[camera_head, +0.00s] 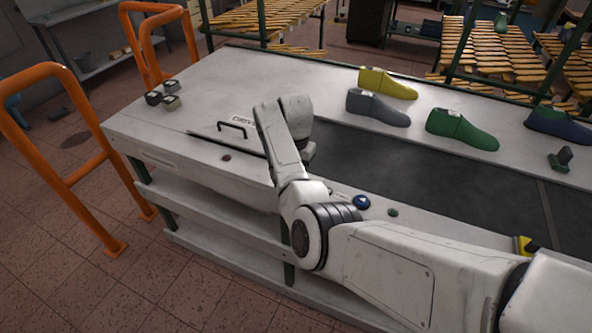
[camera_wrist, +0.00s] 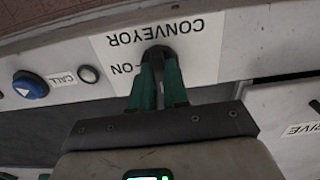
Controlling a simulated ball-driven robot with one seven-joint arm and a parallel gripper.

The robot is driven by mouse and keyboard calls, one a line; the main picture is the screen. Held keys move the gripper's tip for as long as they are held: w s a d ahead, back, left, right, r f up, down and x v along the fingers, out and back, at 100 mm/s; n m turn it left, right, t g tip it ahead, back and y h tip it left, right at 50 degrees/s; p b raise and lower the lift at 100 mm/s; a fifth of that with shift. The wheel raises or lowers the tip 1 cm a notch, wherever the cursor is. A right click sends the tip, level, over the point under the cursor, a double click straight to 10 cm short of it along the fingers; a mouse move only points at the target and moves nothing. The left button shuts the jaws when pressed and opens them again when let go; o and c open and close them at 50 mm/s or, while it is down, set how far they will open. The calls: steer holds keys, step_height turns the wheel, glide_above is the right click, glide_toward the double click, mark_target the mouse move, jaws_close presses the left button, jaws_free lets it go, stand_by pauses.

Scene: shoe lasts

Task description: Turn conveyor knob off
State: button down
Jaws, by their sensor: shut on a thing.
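The dark conveyor knob (camera_wrist: 158,49) sits on a white label plate (camera_wrist: 204,62) in the wrist view. The plate reads "CONVEYOR" and "ON", upside down in this view; the rest of the lettering and the knob's pointer are hidden by my gripper. My gripper (camera_wrist: 158,64) has green fingers closed around the knob, with the fingertips at the panel. In the head view my arm covers the knob and the gripper, so neither shows there.
A blue button (camera_head: 362,202) with a "CALL" label (camera_wrist: 61,80) lies beside the knob. The dark conveyor belt (camera_head: 400,180) runs along the table. Yellow (camera_head: 387,84), grey (camera_head: 377,108), green (camera_head: 461,130) and blue (camera_head: 560,126) shoe lasts stand behind it. Orange rails (camera_head: 62,130) stand left.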

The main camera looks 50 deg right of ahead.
steer(key=c, duration=1.1)
jaws_free()
step_height(320, 180, up, 11)
steer(key=shift+f+b, duration=0.1)
steer(key=shift+b, duration=0.75)
